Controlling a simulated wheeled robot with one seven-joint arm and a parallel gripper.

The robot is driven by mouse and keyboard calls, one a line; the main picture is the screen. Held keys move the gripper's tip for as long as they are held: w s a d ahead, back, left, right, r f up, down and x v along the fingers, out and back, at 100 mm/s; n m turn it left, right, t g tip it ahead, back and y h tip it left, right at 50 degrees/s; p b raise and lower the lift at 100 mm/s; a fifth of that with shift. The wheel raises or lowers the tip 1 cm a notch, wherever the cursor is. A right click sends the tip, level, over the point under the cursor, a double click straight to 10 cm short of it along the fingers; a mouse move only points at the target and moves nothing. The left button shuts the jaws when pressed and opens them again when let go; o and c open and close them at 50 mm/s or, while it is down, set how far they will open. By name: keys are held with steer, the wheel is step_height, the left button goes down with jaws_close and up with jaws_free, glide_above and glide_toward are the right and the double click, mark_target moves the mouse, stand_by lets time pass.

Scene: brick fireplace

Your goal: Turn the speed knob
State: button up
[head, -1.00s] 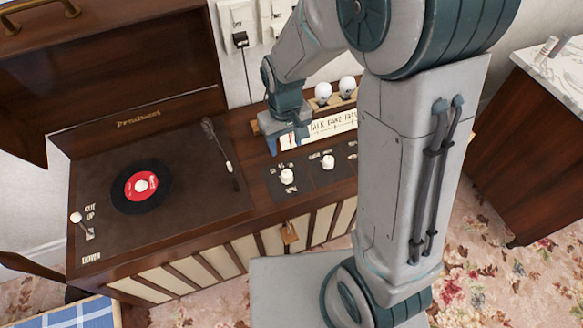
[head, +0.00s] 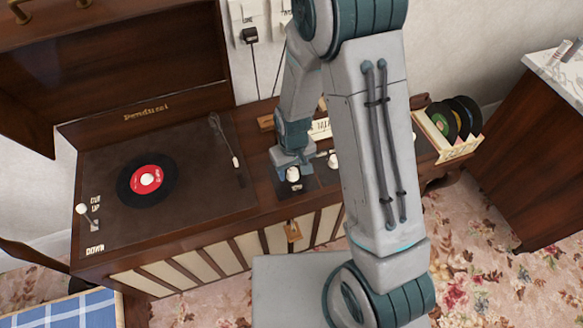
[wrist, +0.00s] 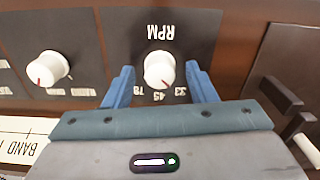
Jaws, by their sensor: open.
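The speed knob (wrist: 159,69) is a round white knob on a dark panel marked RPM, with 78, 45 and 33 along one side. The wrist view shows my gripper (wrist: 161,76) open, with one blue finger on either side of this knob. Gaps show between the fingers and the knob, so it is not clasped. In the head view my gripper (head: 291,168) is low over the panel at the white speed knob (head: 293,175), hiding part of it.
A second white knob (wrist: 47,68) sits left of the speed knob in the wrist view. The turntable (head: 210,190) carries a black record with a red label (head: 146,180). A tonearm (head: 225,140) lies close to the gripper's left. A record rack (head: 455,152) stands right.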

steer(key=shift+a, duration=0.1)
steer(key=c, duration=1)
steer(key=m+b, duration=0.1)
steer(key=m, duration=0.2)
steer(key=shift+m, duration=0.4)
steer(key=m, duration=0.4)
steer(key=shift+m, duration=0.4)
steer(key=o, duration=1)
